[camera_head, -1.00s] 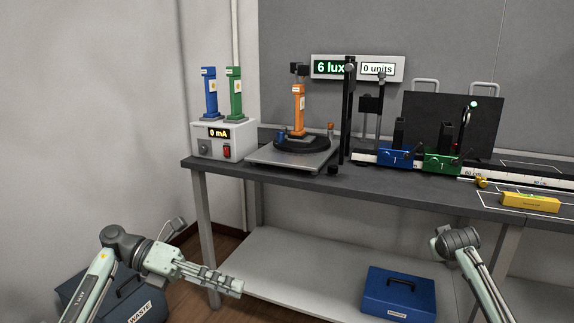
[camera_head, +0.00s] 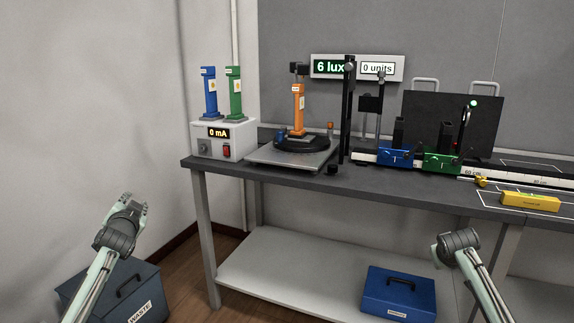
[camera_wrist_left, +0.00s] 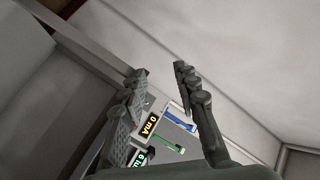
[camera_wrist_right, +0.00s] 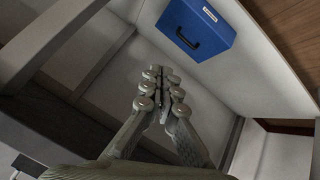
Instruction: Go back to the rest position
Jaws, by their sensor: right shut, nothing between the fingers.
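My left gripper (camera_head: 134,198) is at the lower left of the head view, above the waste box and well clear of the bench. In the left wrist view its two fingers (camera_wrist_left: 160,71) stand apart with nothing between them, so it is open. My right arm comes in at the lower right of the head view, in front of the bench, with its gripper out of sight there. In the right wrist view the right gripper (camera_wrist_right: 161,72) has its fingers together and holds nothing.
The bench (camera_head: 290,181) carries a power supply (camera_head: 223,145), a turntable stand with an orange module (camera_head: 298,108), blue and green carriages on a rail, and a yellow block (camera_head: 530,202). A blue box (camera_head: 398,293) sits on the lower shelf. A waste box (camera_head: 120,290) stands on the floor at left.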

